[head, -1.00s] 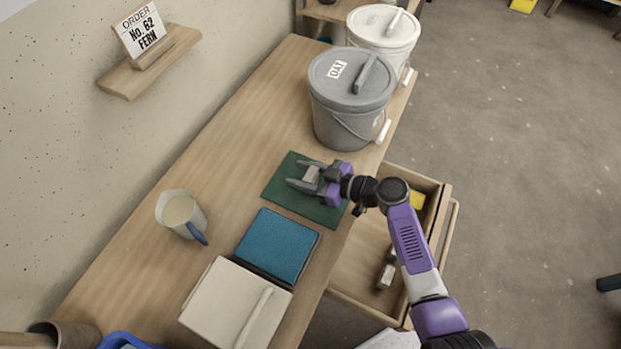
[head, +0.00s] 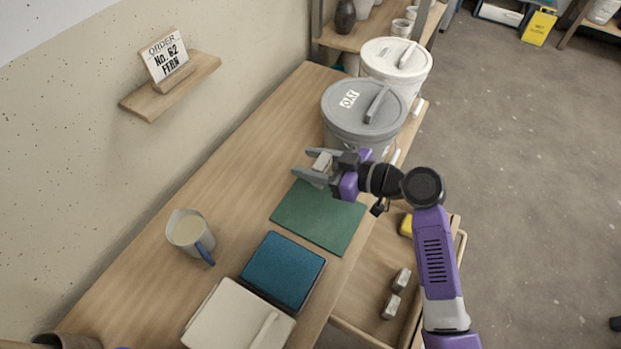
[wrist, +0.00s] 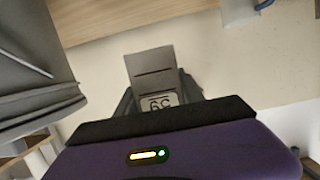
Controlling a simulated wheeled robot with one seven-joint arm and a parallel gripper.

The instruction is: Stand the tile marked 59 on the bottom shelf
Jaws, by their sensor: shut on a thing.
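My gripper (head: 312,167) is shut on a small pale grey tile (head: 322,162), held in the air above the green mat (head: 318,214). In the wrist view the tile (wrist: 149,66) stands out between the fingers, with a label (wrist: 160,101) near the gripper. The label is upside down and seems to read 59. A shelf rack (head: 335,41) shows at the top of the head view. Its lower part is largely hidden behind the buckets and table.
A grey bucket marked OAT (head: 362,108) stands close behind my gripper, with a white bucket (head: 397,62) beyond. A blue-topped box (head: 284,270), a cream lidded box (head: 236,322) and a jug (head: 190,231) are on the table. The open drawer (head: 362,305) holds small blocks (head: 391,306).

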